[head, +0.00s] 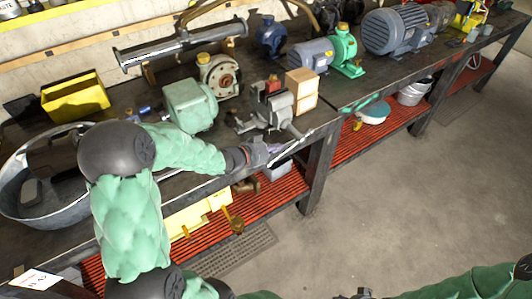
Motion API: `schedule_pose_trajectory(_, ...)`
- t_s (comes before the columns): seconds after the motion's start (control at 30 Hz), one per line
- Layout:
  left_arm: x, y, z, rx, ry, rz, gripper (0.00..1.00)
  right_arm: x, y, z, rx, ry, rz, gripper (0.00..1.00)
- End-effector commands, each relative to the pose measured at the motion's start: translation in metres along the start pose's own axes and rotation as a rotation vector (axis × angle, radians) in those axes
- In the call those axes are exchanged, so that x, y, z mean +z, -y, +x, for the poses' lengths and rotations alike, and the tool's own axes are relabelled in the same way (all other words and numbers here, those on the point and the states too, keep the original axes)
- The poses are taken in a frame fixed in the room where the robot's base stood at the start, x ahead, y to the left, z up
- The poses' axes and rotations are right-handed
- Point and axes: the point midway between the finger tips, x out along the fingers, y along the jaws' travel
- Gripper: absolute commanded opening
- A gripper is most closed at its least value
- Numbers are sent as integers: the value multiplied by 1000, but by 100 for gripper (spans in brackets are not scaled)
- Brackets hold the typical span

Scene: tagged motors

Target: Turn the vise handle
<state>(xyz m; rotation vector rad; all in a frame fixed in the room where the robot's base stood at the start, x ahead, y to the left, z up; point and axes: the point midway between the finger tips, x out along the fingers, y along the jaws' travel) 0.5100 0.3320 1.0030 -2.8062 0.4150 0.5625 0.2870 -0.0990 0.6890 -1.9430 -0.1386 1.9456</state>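The grey vise (279,107) sits on the dark workbench near its front edge. Its screw end points toward the front edge, and a thin pale bar (287,151), perhaps the handle, shows just below it. My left arm reaches in from the left over the bench. My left gripper (266,153) is at the front edge, close below the vise and beside the bar. Whether it touches the bar is too small to tell, and its fingers are not clear. My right gripper (362,293) shows only partly at the bottom edge, far from the vise.
A cardboard box (301,87) stands right behind the vise, and a green motor housing (190,105) is to its left. A metal tub (20,203) and yellow bin (75,97) are farther left. Several motors line the bench at right. The floor in front is clear.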

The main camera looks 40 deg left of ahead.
Motion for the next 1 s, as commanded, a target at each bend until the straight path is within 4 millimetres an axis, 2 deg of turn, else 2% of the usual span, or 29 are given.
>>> schedule_pose_trajectory(0.03, 11, -1, 6, 0, 4, -4, 0, 0, -2, 6, 0, 0, 0, 54)
schedule_pose_trajectory(0.13, 19, 0, 14, -1, 4, -3, 0, 0, -4, 11, 0, 0, 0, 54)
schedule_pose_trajectory(0.33, 25, 0, 22, -2, 2, -2, 0, 0, -5, 14, 0, 0, 0, 54)
schedule_pose_trajectory(0.7, 26, 0, 22, -2, 3, -2, 0, -1, -5, 14, 0, 0, 0, 54)
schedule_pose_trajectory(0.9, 48, -5, 34, 1, 4, -4, 0, -1, -9, 24, 0, 0, 0, 54)
schedule_pose_trajectory(1.0, 52, -6, 38, -1, 3, -4, 0, -1, -10, 27, 0, 0, 0, 54)
